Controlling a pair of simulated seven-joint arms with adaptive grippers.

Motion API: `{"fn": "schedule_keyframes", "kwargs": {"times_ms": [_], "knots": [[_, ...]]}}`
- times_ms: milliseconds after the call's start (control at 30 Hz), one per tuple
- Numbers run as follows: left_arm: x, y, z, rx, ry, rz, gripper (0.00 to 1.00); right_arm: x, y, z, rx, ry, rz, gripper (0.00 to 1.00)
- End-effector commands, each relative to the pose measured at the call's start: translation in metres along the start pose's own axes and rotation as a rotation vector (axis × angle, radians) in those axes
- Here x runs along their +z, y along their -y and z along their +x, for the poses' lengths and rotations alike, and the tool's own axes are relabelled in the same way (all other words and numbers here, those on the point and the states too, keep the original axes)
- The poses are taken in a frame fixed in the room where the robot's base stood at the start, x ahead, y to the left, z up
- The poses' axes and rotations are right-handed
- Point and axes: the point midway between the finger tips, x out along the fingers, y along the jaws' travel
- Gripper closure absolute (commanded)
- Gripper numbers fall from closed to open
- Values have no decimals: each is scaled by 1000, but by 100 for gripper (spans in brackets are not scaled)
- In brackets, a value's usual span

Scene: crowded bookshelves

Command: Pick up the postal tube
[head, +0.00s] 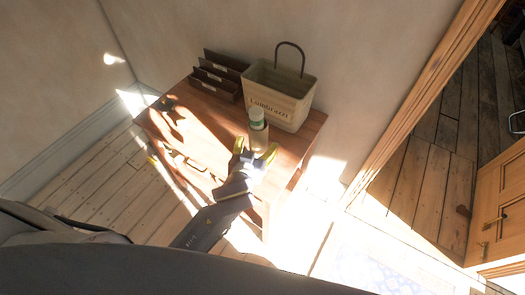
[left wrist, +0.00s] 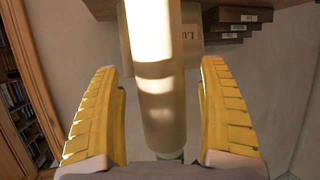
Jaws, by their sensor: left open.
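The postal tube (head: 258,130) is a pale tan cylinder with a green end, upright on the wooden table in front of a basket. In the left wrist view the tube (left wrist: 162,105) runs down the middle of the picture, its green end low down and partly hidden. My left gripper (head: 254,149) is open at the near side of the tube. In the left wrist view its yellow fingers (left wrist: 159,75) stand on either side of the tube, with a gap on each side. My right gripper is not in view.
A beige basket (head: 276,95) with a tall dark handle stands right behind the tube. A dark file organizer (head: 217,77) is to its left on the table (head: 190,125). The wall is close behind. A wooden door (head: 500,205) is at the right.

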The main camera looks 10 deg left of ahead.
Motion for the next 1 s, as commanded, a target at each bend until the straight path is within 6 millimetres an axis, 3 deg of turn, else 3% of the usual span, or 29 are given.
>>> {"fn": "schedule_keyframes", "kwargs": {"times_ms": [200, 533, 1000], "knots": [[1, 7, 17, -13, -1, -5, 23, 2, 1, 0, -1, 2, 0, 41], [1, 8, 19, -15, 0, -6, 23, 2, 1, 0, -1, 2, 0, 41], [1, 8, 19, -15, 0, -6, 78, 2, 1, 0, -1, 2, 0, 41]]}}
